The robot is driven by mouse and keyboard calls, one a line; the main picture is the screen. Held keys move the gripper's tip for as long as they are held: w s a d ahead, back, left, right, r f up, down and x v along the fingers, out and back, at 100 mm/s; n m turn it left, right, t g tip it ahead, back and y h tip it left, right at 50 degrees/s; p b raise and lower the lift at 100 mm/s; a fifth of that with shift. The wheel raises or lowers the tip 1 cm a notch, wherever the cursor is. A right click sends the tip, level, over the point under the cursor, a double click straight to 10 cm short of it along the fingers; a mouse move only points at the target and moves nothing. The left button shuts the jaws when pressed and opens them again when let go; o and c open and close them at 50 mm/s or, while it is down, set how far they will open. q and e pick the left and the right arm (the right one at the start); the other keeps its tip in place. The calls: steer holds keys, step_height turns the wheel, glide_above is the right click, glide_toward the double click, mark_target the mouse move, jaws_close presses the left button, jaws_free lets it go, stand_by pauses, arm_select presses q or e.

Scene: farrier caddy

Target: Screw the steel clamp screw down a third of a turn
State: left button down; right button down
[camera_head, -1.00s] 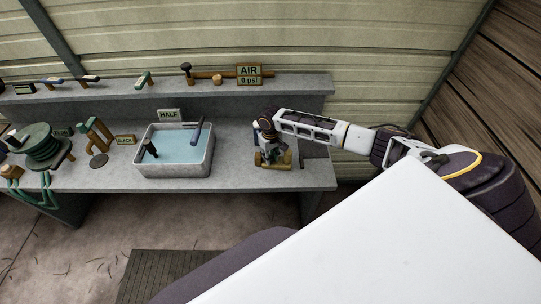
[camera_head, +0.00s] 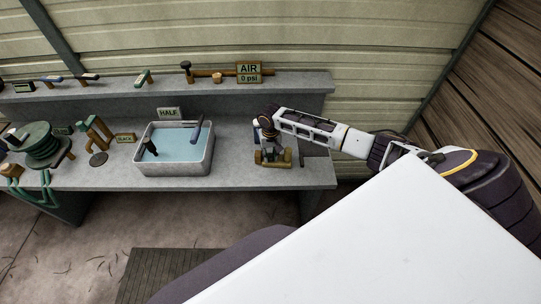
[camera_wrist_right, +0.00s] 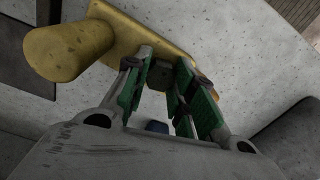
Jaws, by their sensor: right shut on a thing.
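The clamp is a brass-yellow body (camera_head: 275,158) on the right end of the grey bench. It also shows in the right wrist view as a yellow bar with a thick round knob (camera_wrist_right: 75,50). My right gripper (camera_head: 268,142) reaches down over it from above. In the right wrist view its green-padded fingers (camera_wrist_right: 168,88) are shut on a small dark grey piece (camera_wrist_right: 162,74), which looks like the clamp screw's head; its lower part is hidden. My left gripper is not in view.
A stone basin of water (camera_head: 178,174) with tools in it stands left of the clamp, under a HALF sign (camera_head: 169,114). A raised shelf (camera_head: 120,97) runs behind, with an AIR 0 psi sign (camera_head: 249,72). The bench front between basin and clamp is clear.

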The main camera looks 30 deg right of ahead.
steer(key=shift+s+f+m, duration=0.1)
steer(key=shift+m, duration=0.2)
steer(key=shift+a+m, duration=0.1)
steer(key=shift+m, duration=3)
steer(key=shift+s+f, duration=0.1)
steer(key=c, duration=1.3)
jaws_free()
steer(key=shift+c, duration=0.2)
steer(key=shift+w+r, duration=0.2)
steer(key=shift+r, duration=0.05)
